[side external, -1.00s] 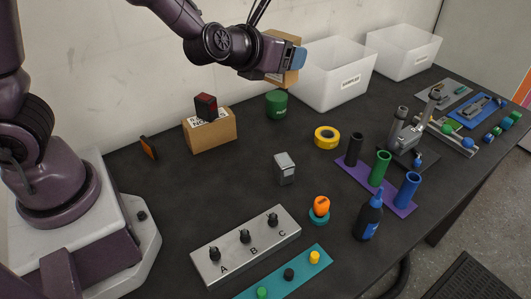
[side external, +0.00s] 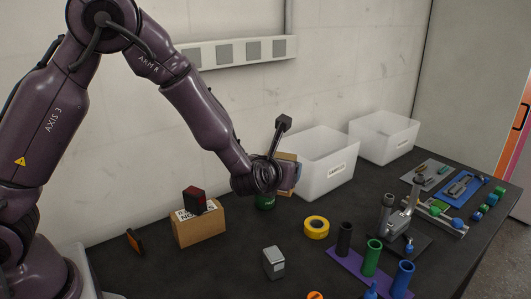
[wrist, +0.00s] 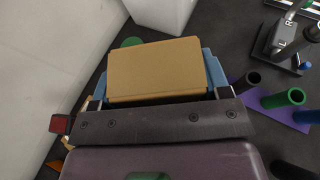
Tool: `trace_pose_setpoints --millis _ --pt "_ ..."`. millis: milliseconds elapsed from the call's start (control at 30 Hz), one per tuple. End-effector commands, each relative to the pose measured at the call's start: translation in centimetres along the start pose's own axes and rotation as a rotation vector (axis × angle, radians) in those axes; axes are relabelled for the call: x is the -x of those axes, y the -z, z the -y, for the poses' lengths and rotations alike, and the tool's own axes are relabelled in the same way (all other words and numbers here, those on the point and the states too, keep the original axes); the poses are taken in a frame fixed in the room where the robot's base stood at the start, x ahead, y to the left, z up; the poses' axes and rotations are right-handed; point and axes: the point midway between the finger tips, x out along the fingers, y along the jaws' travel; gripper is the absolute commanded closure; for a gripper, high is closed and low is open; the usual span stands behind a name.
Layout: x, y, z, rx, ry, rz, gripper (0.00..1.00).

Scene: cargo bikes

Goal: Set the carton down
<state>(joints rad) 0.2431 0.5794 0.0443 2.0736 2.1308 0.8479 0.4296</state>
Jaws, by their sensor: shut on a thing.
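A plain brown carton (wrist: 157,70) is held between the blue fingers of my gripper (wrist: 158,80), one finger on each side of it. In the side external view the carton (side external: 287,157) is partly hidden by my gripper (side external: 291,176). It is in front of the white bin, close to the green can. It looks above the dark bench top; how large the gap under it is, I cannot tell.
A green can (side external: 265,202) stands just below my wrist. Nearby are a white labelled bin (side external: 330,172), a labelled cardboard box (side external: 198,230) with a dark red block (side external: 194,200) on top, and a yellow tape roll (side external: 316,228). A second bin (side external: 385,140) stands behind.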

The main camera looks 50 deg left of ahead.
Motion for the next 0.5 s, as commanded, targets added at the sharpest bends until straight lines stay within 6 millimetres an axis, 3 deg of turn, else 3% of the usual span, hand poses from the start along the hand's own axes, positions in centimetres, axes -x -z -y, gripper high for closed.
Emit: trace_pose_setpoints --millis 100,233,367,500 --pt "-3.4 2.1 0.0 0.059 -0.155 0.001 0.57" --pt "-6.2 4.8 -0.8 0.142 -0.358 0.000 0.57" --pt "-7.6 7.4 -2.0 0.231 -0.573 0.001 0.57" --pt "-7.6 8.9 -2.8 0.314 -0.765 0.002 0.57"
